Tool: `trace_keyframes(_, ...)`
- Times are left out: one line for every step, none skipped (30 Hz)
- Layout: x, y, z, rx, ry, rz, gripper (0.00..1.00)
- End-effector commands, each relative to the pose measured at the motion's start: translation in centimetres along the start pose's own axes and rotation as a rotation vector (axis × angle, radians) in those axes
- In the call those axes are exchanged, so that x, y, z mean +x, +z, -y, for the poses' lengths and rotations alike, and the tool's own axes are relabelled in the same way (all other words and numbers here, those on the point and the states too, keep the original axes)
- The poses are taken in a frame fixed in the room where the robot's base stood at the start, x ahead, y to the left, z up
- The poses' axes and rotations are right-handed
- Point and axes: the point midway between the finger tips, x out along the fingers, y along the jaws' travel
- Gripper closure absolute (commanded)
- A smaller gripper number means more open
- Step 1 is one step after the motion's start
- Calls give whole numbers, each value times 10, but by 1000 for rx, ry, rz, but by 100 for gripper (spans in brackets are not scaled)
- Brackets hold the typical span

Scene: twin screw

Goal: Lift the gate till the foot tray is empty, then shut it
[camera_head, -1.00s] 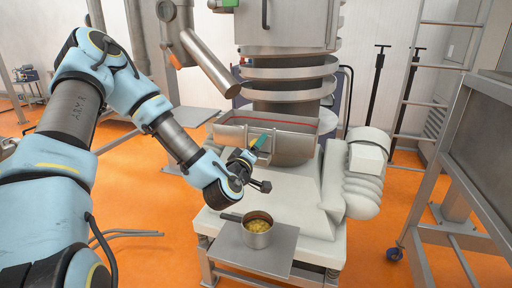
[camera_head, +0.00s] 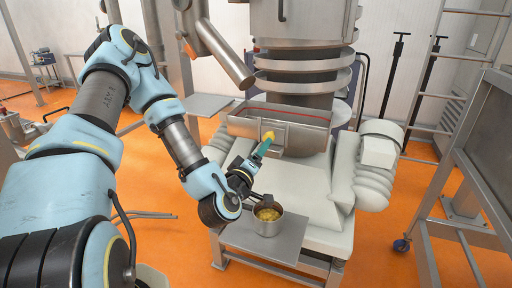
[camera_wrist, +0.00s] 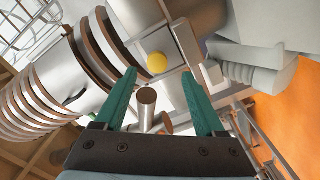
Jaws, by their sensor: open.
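The foot tray (camera_head: 310,137) is a metal trough with a red line inside its back wall, at the foot of the ringed screw column. Its contents cannot be made out. A yellow knob (camera_head: 269,135) sits at the tray's front, seemingly the gate's handle; the gate's position is unclear. In the wrist view the round yellow knob (camera_wrist: 157,63) is just beyond the fingertips, centred between them. My gripper (camera_head: 262,148) has green fingers, open and empty in the wrist view (camera_wrist: 158,75). A metal pot (camera_head: 267,222) with yellow contents stands below the tray.
The pot stands on a small metal shelf (camera_head: 240,236). A short metal tube (camera_wrist: 147,97) shows between my fingers in the wrist view. A slanted pipe (camera_head: 225,55) hangs at upper left. White rounded housings (camera_head: 373,165) flank the tray; a ladder frame stands at right.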

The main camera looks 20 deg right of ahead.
Motion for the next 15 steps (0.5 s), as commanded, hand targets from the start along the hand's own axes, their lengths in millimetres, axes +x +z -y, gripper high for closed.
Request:
trace_keyframes(-5,-3,-5,-2,-3,4,28)
trace_keyframes(-8,-2,-5,-2,-4,4,28)
trace_keyframes(-11,-2,-4,-2,-4,4,28)
trace_keyframes(-14,-2,-4,-2,-3,3,28)
trace_keyframes(-16,-1,-4,-2,-3,4,28)
trace_keyframes(-19,-1,-3,-1,-3,3,28)
trace_keyframes(-21,-1,-3,-1,-2,3,28)
trace_keyframes(-22,-1,-2,-1,-2,3,28)
trace_keyframes(-24,-1,-2,-1,-2,3,28)
trace_keyframes(-25,-1,-2,-1,-2,2,28)
trace_keyframes(-26,-1,-1,0,-2,2,28)
trace_keyframes(-27,0,-1,0,-1,2,28)
trace_keyframes(-28,0,0,0,-1,2,28)
trace_keyframes(-28,0,0,0,-1,2,28)
trace_keyframes(-28,0,0,0,-1,2,28)
